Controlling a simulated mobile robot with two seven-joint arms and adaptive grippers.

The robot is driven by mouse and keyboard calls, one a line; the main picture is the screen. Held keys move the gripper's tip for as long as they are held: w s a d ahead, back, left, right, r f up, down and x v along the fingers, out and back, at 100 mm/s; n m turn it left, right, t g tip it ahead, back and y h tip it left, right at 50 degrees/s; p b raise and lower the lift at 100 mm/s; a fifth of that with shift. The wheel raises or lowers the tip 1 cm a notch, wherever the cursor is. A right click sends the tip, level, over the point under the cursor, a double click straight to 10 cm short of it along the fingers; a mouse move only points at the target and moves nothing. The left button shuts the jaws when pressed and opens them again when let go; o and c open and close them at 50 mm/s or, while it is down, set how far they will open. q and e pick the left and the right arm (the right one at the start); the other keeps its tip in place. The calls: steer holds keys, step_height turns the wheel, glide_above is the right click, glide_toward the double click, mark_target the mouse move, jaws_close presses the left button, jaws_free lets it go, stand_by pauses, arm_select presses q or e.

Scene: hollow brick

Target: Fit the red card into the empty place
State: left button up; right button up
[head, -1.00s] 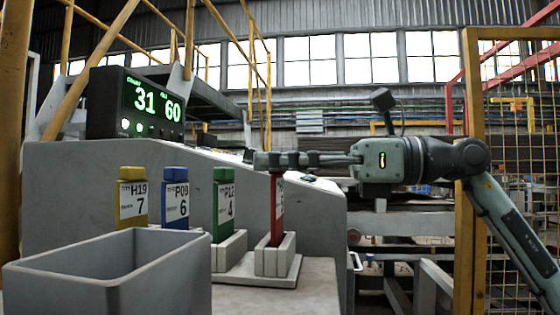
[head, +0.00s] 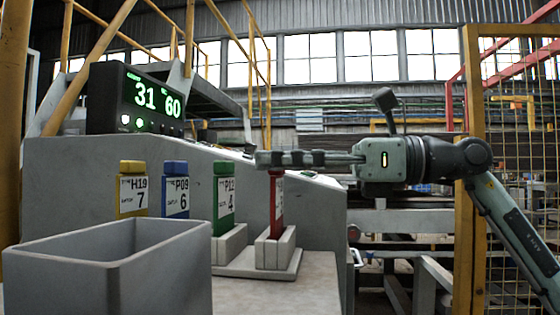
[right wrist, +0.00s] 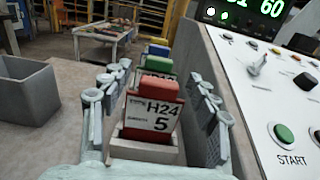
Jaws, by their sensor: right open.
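The red card (head: 276,207) stands upright in the nearest grey slotted block (head: 274,252), its lower end inside the slot. In the right wrist view the red card (right wrist: 152,117) shows its label, H24 and 5, and its red cap. My right gripper (head: 262,159) is level at the card's top, coming from the right. In the right wrist view its fingers (right wrist: 157,110) are open, one on each side of the card, with gaps visible. The green card (head: 223,208), blue card (head: 175,190) and yellow card (head: 132,190) stand in a row beyond. My left gripper is not in view.
A grey open bin (head: 110,270) stands at the front left. A sloped console (head: 320,208) with buttons and a lit display (head: 140,102) stands behind the cards, close to my right finger in the wrist view. The tabletop (head: 305,290) is clear at the front right.

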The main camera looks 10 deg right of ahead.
steer(key=v, duration=1.1)
steer(key=shift+s+d, duration=0.15)
steer(key=shift+d, duration=0.25)
